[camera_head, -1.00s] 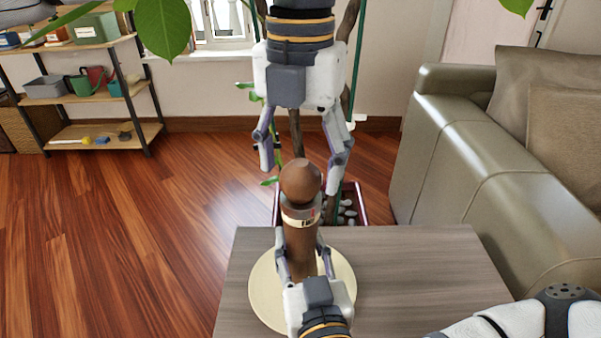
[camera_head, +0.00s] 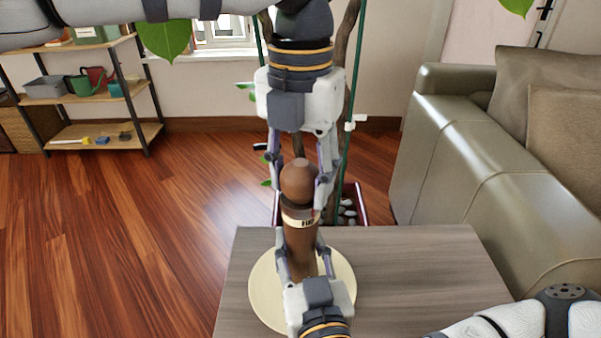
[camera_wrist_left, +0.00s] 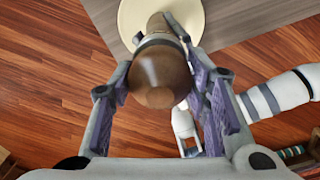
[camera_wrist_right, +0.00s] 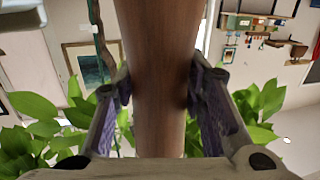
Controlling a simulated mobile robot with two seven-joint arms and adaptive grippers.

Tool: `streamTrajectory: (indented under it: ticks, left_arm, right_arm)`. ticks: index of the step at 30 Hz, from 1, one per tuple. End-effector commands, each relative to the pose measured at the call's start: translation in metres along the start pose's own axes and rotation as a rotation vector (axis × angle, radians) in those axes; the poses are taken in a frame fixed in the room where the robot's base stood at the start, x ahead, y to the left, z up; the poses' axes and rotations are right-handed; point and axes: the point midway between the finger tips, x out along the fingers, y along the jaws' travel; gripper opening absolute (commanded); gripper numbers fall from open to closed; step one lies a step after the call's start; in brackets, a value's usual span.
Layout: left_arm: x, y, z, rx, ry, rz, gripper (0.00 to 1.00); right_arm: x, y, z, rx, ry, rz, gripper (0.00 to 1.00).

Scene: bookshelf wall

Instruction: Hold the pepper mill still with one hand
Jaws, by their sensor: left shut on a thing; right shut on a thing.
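The brown wooden pepper mill (camera_head: 300,245) stands upright on a round cream plate (camera_head: 262,300). It has a rounded top and a labelled band below it. My left gripper (camera_head: 309,188) comes from above and is shut on the mill's rounded top; the left wrist view shows the top (camera_wrist_left: 160,75) between its fingers. My right gripper (camera_head: 302,258) is shut on the lower body from the near side. The right wrist view shows the brown body (camera_wrist_right: 160,75) between its fingers.
The plate lies on a grey wooden table (camera_head: 425,270). A grey-green sofa (camera_head: 470,170) stands at the right. A plant pot with pebbles (camera_head: 348,205) is behind the table, and a shelf (camera_head: 95,95) stands at the back left. The floor at left is clear.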

Motion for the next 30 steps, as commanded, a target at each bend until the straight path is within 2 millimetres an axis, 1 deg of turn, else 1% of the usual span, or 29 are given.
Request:
streamTrajectory:
  ticks: [1, 8, 30]
  left_arm:
    - [0.0018, -0.0005, -0.0001, 0.018, 0.003, -0.002, 0.15]
    - [0.0023, -0.0008, -0.0001, 0.171, 0.003, -0.003, 0.15]
    - [0.0019, -0.0011, -0.0006, 0.873, 0.001, -0.001, 0.15]
  right_arm:
    - [-0.0015, 0.0001, 0.0079, -0.008, -0.019, -0.001, 0.0]
    - [-0.0015, 0.0, 0.0078, -0.008, -0.018, -0.002, 0.0]
    - [-0.0013, -0.0002, 0.0074, -0.008, -0.018, -0.002, 0.0]
